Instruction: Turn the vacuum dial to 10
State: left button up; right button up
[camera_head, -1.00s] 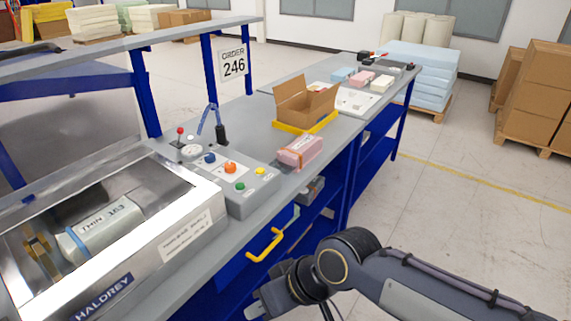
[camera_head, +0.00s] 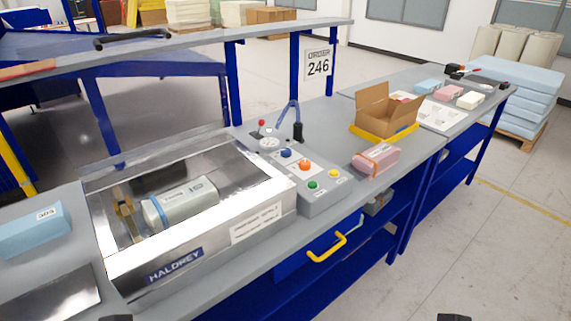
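A grey control panel (camera_head: 322,190) stands right of the steel chamber machine. A round white dial face (camera_head: 269,143) sits at its far end, beside a small red-topped lever (camera_head: 261,125). The panel also carries a blue knob (camera_head: 286,153), an orange knob (camera_head: 305,165), a green button (camera_head: 313,185) and a yellow button (camera_head: 334,174). Their labels and the dial's numbers are too small to read, so I cannot tell which is the vacuum dial or its setting. Only small dark slivers of my own body show at the bottom edge.
The machine (camera_head: 165,268) holds a wrapped grey roll (camera_head: 181,202) under its clear lid. A pink wrapped block (camera_head: 376,160) and an open cardboard box (camera_head: 386,110) lie to the right. A blue block (camera_head: 34,231) lies at left. An overhead shelf (camera_head: 190,44) runs behind the panel.

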aim_at(287, 152)
jog(key=i+l+u, duration=0.15)
jog(key=u, duration=0.2)
jog(key=i+l+u, duration=0.2)
jog(key=i+u, duration=0.15)
jog(key=i+l+u, duration=0.2)
jog(key=u, duration=0.15)
